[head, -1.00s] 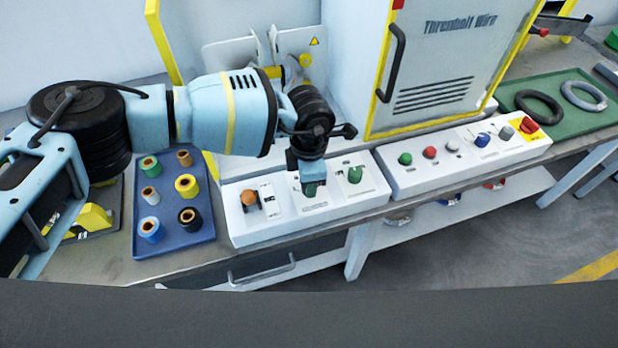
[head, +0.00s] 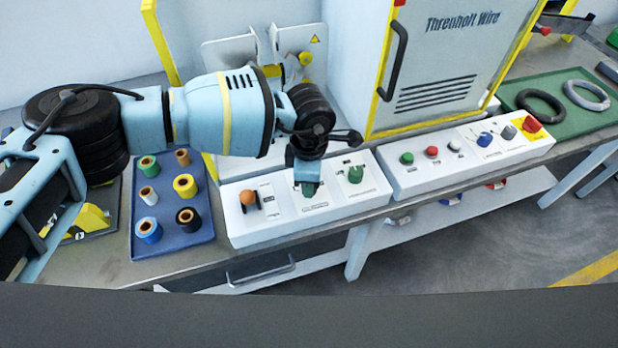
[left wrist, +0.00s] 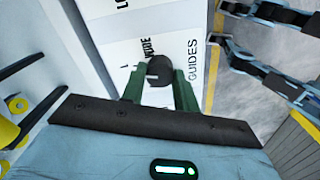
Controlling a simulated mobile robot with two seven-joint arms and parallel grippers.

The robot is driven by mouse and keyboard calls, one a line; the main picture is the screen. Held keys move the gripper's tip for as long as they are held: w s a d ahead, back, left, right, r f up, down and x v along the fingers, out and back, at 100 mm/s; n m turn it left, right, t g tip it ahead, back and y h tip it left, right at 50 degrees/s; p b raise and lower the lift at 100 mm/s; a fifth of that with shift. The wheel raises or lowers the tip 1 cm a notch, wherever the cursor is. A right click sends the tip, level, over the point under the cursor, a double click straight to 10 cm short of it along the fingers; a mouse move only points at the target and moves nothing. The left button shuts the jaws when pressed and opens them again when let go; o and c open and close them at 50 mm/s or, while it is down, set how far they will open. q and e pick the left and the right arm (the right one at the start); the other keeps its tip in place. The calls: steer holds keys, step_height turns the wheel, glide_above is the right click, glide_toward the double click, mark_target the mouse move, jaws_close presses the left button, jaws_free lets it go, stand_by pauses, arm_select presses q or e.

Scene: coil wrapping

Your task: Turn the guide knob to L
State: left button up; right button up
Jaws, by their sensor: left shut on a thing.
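The left control box (head: 240,231) is white and stands at the front of the bench. My left gripper (head: 308,188) points down at the middle of it. In the left wrist view, my gripper's dark green fingers (left wrist: 159,88) are closed on either side of a dark round guide knob (left wrist: 158,69). A label reading "GUIDES" (left wrist: 192,61) is printed beside it. The knob is mostly hidden by the gripper in the head view, and I cannot tell which way it points. My right gripper is not in view.
An orange-topped control (head: 248,197) and a green knob (head: 355,174) flank my gripper on the box. A blue tray (head: 172,215) with several spools is at left. A second button box (head: 440,182) and a green tray (head: 596,118) with two coils are at right.

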arm_select(q)
steer(key=o, duration=1)
steer(key=shift+r, duration=3.95)
